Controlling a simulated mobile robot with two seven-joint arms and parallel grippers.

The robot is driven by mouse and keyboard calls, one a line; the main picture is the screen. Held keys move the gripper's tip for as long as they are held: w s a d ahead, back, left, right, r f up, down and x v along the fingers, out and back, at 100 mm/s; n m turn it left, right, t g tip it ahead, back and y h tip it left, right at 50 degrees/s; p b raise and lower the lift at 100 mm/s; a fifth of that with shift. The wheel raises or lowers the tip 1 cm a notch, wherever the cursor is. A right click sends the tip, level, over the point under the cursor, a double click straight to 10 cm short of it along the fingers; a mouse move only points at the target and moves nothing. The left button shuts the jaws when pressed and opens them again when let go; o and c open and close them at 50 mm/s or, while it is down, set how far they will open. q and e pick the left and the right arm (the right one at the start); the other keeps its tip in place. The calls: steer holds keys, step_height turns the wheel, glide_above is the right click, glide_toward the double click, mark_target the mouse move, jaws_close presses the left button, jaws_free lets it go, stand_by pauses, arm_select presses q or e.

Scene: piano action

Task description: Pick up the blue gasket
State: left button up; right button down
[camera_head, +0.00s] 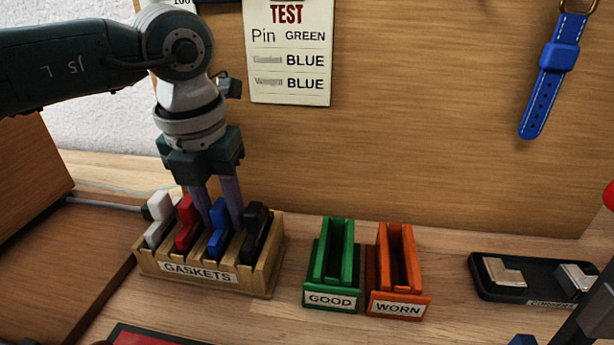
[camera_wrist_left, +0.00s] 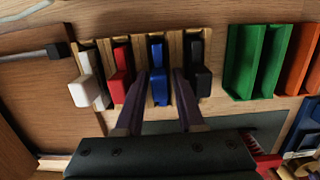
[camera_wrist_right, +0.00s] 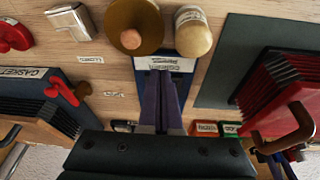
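The blue gasket (camera_head: 218,228) stands in a slot of the wooden rack labelled GASKETS (camera_head: 150,263), between a red gasket (camera_head: 187,222) and a black gasket (camera_head: 256,230). A white gasket (camera_head: 158,218) is at the rack's left end. My left gripper (camera_head: 217,212) points down at the rack, open, one finger on each side of the blue gasket. In the left wrist view, the blue gasket (camera_wrist_left: 158,80) shows between the two spread fingers (camera_wrist_left: 159,85), with gaps. My right gripper (camera_wrist_right: 159,85) has its fingers close together, with nothing seen held.
A green GOOD holder (camera_head: 333,262) and an orange WORN holder (camera_head: 398,270) stand right of the rack. A black tray (camera_head: 515,278) with metal pieces lies farther right. A wooden board rises behind, with a TEST card (camera_head: 290,52) and a blue strap (camera_head: 550,75).

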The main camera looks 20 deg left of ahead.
arm_select(q)
jaws_close()
steer(key=shift+r, duration=0.15)
stand_by(0.4)
